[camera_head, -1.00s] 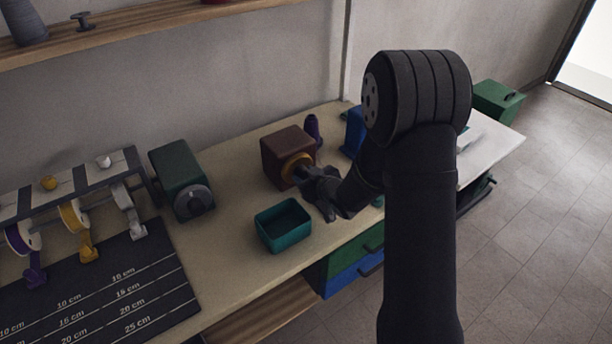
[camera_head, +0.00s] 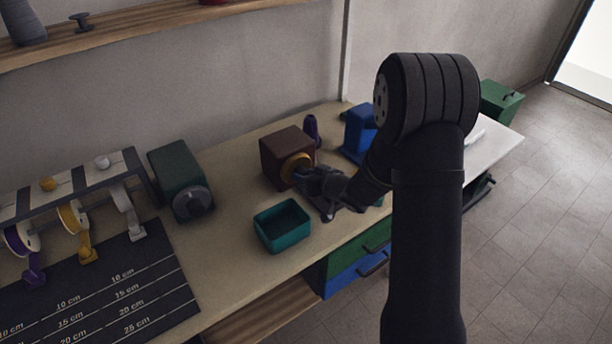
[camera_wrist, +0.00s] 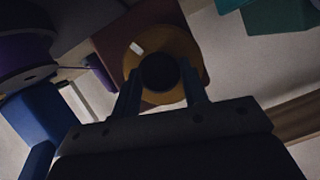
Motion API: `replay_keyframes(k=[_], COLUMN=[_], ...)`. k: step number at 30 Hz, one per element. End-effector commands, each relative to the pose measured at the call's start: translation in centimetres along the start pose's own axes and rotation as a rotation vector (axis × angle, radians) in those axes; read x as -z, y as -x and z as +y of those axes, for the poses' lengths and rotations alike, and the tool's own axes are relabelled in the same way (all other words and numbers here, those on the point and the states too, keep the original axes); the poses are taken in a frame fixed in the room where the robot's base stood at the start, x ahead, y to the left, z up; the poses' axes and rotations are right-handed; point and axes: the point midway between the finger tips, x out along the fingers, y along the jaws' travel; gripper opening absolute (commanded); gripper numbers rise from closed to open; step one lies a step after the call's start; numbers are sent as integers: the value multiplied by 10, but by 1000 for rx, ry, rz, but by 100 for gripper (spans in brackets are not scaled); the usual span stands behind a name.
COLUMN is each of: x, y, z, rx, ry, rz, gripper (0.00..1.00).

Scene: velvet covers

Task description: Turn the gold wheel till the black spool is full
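The gold wheel (camera_head: 297,167) is on the front of a brown box (camera_head: 281,150) on the bench. In the wrist view the wheel (camera_wrist: 190,45) has a dark round hub (camera_wrist: 160,71) and a small pale mark near its rim. My gripper (camera_head: 303,173) is at the wheel. Its two fingers (camera_wrist: 160,82) stand apart, one on each side of the hub; whether they press on it I cannot tell. A small dark spool (camera_head: 82,21) lies on the wall shelf; whether it is the black spool, and how full it is, I cannot tell.
A teal open bin (camera_head: 282,226) stands in front of the box. A ribbon rack and measuring mat (camera_head: 120,292) fill the left.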

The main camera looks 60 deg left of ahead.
Motion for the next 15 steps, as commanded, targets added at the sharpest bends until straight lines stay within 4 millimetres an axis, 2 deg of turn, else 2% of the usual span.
replay_keyframes(k=[1, 3, 11, 15], x=[0, 0, 0, 0], y=[0, 0, 0, 9], z=[0, 0, 0, 1], rx=[0, 0, -1, -2], ry=[0, 1, 1, 0], rz=[0, 0, 0, 0], gripper=[49, 61, 61, 61])
